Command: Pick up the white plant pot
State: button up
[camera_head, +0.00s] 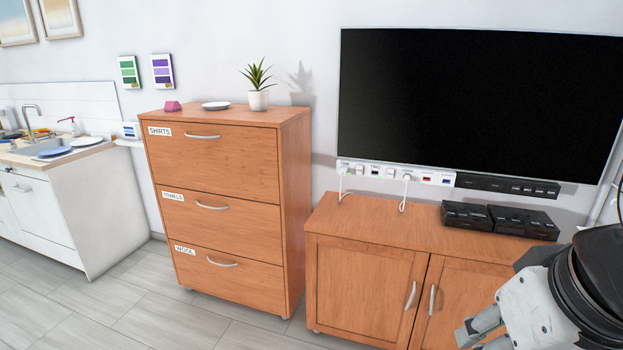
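The white plant pot (258,101) stands upright on top of the wooden drawer cabinet (226,150), near its right back part. A green spiky plant (257,76) grows from it. My gripper (470,338) shows at the lower right, far from the pot and low in front of the TV cabinet. It is cut off by the bottom edge, so I cannot tell whether it is open or shut.
A white plate (216,106) and a pink object (173,106) share the drawer cabinet's top with the pot. A low TV cabinet (380,226) with black boxes (499,220) stands to the right, below a TV (475,105). Tiled floor (130,308) is clear in front.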

aim_at(258, 99)
jog(key=i+j+z, duration=0.3)
jog(key=j, duration=0.3)
jog(key=i+j+z, duration=0.15)
jog(key=i+j, duration=0.15)
jog(key=i+j+z, duration=0.15)
jog(key=j, duration=0.3)
jog(key=i+j+z, duration=0.15)
jog(key=j, duration=0.2)
jog(key=i+j+z, duration=0.15)
jog(key=j, duration=0.25)
